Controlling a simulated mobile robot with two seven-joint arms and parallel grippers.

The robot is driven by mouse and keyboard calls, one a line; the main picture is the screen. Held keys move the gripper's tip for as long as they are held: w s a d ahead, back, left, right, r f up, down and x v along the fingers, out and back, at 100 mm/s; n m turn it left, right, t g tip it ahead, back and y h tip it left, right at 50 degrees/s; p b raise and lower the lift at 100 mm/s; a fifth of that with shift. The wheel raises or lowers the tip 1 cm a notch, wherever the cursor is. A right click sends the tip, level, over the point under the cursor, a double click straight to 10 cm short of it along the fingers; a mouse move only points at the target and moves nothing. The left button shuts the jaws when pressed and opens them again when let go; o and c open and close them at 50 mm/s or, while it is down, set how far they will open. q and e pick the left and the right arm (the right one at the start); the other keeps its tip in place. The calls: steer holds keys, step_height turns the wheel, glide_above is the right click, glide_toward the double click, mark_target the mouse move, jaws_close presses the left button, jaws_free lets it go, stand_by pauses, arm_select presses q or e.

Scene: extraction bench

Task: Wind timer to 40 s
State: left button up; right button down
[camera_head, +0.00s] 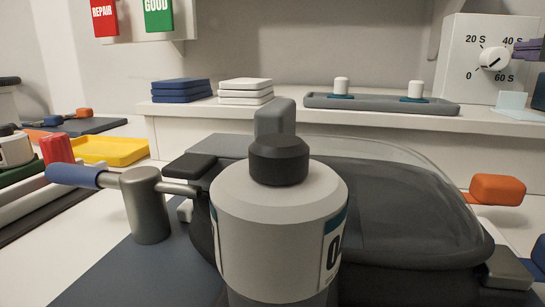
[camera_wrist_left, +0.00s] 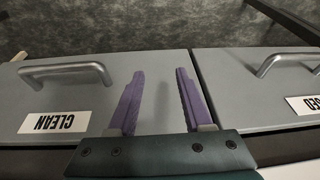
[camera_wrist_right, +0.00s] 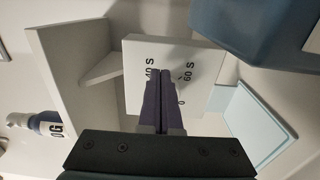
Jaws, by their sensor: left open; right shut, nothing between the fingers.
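The timer (camera_head: 460,75) is a white box on the back shelf at the far right, marked 0, 20 S, 40 S and 60 S. Its round white knob (camera_head: 492,59) carries a dark slanted line; I cannot tell which end is the pointer. My right gripper (camera_head: 520,49) is just right of the knob, its purple fingers shut and empty. In the right wrist view the shut fingers (camera_wrist_right: 160,72) are in front of the timer (camera_wrist_right: 143,52) and hide the knob. My left gripper (camera_wrist_left: 160,72) is open and empty, seen over grey drawer fronts, away from the timer.
A grey tray (camera_head: 450,107) with two white-capped pieces lies left of the timer. A pale blue block (camera_head: 511,103) is below the knob. A large grey-and-white bottle (camera_head: 260,225) and a dark clear-lidded vessel (camera_head: 420,215) fill the foreground. Drawers (camera_wrist_left: 50,122) have bar handles.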

steer(key=shift+a+f, duration=0.2)
steer(key=shift+a, duration=0.1)
steer(key=shift+p, duration=0.3)
stand_by(0.3)
steer(key=shift+f+p, duration=0.8)
steer(key=shift+f, duration=0.1)
steer(key=shift+w+a+f, duration=0.1)
steer(key=shift+f, duration=0.1)
steer(key=shift+d+f, duration=0.15)
steer(key=shift+d, duration=0.15)
steer(key=p+v, duration=0.3)
steer(key=v, duration=0.2)
steer(key=shift+s, duration=0.6)
